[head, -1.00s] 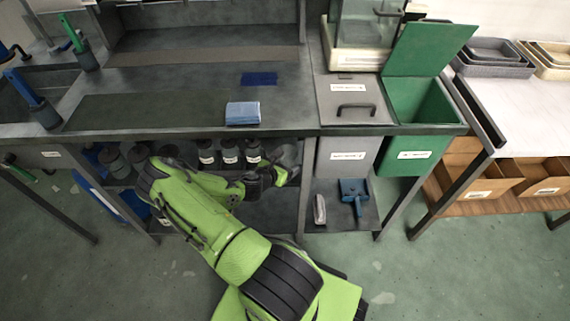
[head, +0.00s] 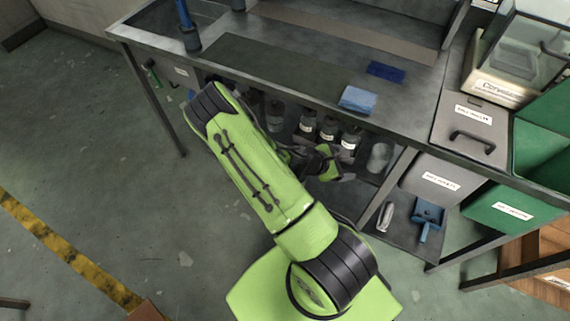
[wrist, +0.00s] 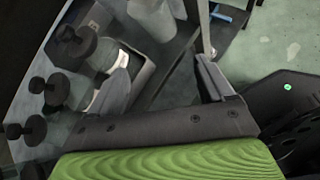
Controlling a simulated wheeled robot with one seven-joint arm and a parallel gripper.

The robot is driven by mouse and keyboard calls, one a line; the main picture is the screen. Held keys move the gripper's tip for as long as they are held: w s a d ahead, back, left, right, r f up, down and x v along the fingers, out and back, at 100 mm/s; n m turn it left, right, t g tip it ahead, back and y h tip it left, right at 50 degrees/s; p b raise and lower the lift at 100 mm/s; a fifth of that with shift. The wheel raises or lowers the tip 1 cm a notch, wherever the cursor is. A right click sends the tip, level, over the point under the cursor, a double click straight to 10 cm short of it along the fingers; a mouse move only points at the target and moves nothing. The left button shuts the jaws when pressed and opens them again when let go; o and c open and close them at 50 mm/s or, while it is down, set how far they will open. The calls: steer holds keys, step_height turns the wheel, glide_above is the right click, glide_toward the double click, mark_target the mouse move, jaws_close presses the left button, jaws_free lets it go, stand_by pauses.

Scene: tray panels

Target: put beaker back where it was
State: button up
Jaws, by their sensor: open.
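A pale, greyish cylinder that looks like the beaker (head: 378,157) stands upright on the lower shelf under the bench, right of the dark bottles. In the wrist view a grey-green cylinder (wrist: 152,16), likely the same beaker, shows at the top edge, beyond my fingers. My gripper (head: 345,168) is at the shelf front, left of the beaker and apart from it in the head view. In the wrist view my gripper's fingers (wrist: 163,78) are spread with nothing clearly held between them. The far side of the beaker is hidden.
Several dark bottles with white labels (head: 328,130) stand close by on the same shelf. A blue dustpan (head: 428,213) lies right of the bench leg. Open floor lies to the left.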

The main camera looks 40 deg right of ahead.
steer(key=w+a+r+m+t+y, duration=0.25)
steer(key=a+r+m+y, duration=0.2)
steer(key=a+r, duration=0.35)
steer(key=w+a+r+m+t+y, duration=0.1)
steer(key=w+a+r+m+y, duration=0.2)
steer(key=a+r+m, duration=0.4)
steer(key=s+a+r+t+y, duration=0.1)
steer(key=s+a+r+t, duration=0.1)
steer(key=s+a+r, duration=0.3)
steer(key=s+a+r+m+t+y, duration=0.1)
steer(key=s+a+r+t+y, duration=0.1)
steer(key=s+a+r, duration=0.4)
step_height(320, 180, up, 5)
steer(key=shift+s+a+f, duration=0.1)
steer(key=shift+s+a, duration=0.15)
steer(key=shift+a, duration=0.6)
